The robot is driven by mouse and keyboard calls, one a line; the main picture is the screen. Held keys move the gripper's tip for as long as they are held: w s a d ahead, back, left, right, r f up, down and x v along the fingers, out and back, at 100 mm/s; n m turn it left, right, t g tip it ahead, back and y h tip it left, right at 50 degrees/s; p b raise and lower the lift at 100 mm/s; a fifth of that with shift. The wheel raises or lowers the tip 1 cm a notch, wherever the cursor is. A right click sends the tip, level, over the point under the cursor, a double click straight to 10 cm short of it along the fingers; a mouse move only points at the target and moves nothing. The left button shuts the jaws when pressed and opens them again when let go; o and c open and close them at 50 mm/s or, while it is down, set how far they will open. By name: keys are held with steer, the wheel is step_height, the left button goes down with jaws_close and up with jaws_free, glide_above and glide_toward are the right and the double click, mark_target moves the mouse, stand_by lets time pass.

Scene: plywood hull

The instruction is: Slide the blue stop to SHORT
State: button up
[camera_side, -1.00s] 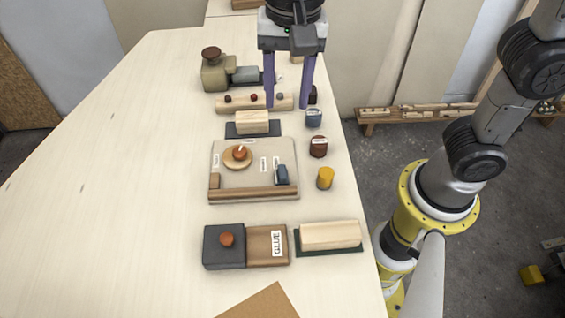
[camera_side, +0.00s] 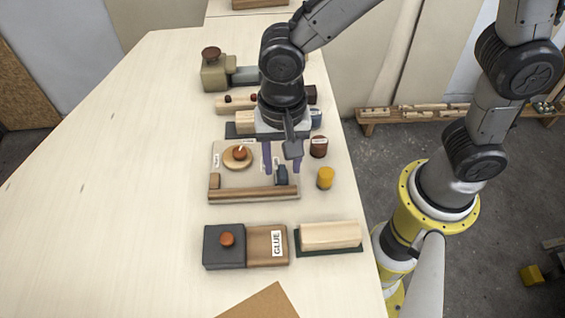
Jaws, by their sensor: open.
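The blue stop (camera_side: 281,175) stands on the right part of a pale board (camera_side: 235,180), just behind the board's wooden rail (camera_side: 253,193). Small white labels lie on the board, but their words are too small to read. My gripper (camera_side: 283,172) is open and points down over the right side of the board. Its purple fingers are close to the blue stop, one to the left and one to the right as seen here. I cannot tell whether they touch it. My wrist hides part of the board's back edge.
A round wooden knob with an orange top (camera_side: 239,154) sits on the board's left. A brown cylinder (camera_side: 318,147) and a yellow cylinder (camera_side: 325,178) stand to the right. The table's left is clear.

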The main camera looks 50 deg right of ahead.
steer(key=shift+f, duration=0.65)
jaws_close()
steer(key=shift+r, duration=0.1)
stand_by(0.9)
